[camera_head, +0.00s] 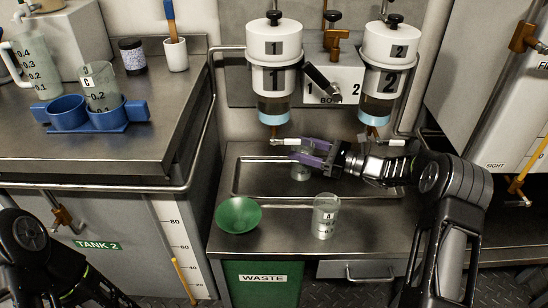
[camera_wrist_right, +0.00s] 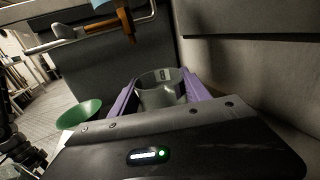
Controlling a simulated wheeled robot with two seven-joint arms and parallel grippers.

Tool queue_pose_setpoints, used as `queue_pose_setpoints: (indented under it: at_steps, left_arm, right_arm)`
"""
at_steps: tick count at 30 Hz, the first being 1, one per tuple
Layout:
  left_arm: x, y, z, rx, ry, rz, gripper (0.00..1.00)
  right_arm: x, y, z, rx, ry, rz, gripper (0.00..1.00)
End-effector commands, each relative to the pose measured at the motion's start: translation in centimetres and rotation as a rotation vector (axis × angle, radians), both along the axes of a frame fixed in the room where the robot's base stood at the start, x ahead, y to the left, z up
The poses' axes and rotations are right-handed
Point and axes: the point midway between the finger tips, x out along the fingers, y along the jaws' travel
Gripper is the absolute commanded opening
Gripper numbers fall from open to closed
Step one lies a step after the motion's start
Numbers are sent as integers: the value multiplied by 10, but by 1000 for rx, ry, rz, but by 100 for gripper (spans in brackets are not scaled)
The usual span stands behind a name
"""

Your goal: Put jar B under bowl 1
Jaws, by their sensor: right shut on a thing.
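Bowl 1 (camera_head: 273,85) is a white-topped vessel marked 1, with a blue band and a brown outlet (camera_head: 274,130) below. My right gripper (camera_head: 303,158) has purple fingers shut on a clear jar (camera_head: 299,173), which also shows between the fingers in the right wrist view (camera_wrist_right: 158,92). Its letter is not readable; the other jars read A and C. The held jar is upright at the metal tray (camera_head: 250,188), below and slightly right of the outlet in the head view. I cannot tell whether it touches the tray. My left gripper is not in view.
Jar A (camera_head: 325,222) stands on the front counter beside a green funnel (camera_head: 238,214). Bowl 2 (camera_head: 385,88) hangs to the right. Jar C (camera_head: 100,82) sits in a blue holder (camera_head: 138,112) on the left counter. White-tipped tap levers (camera_head: 287,141) stick out above the tray.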

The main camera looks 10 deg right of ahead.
Motion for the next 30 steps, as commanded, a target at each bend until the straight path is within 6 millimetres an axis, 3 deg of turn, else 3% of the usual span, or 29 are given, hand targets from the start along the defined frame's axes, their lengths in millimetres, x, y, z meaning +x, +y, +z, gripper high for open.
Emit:
queue_pose_setpoints:
  at_steps: [3,6,17,20,27,30]
  left_arm:
    - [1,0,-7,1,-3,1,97]
    - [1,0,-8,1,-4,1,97]
    - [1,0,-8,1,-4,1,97]
    - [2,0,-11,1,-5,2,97]
    - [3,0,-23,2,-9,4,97]
    - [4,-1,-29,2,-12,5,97]
  right_arm:
    - [5,24,-1,0,0,2,0]
    - [8,34,0,0,-1,0,0]
    - [8,37,0,1,-1,-1,0]
    - [10,45,-1,1,-1,0,0]
    - [18,83,-5,-1,1,1,0]
    - [17,80,-16,0,0,-1,0]
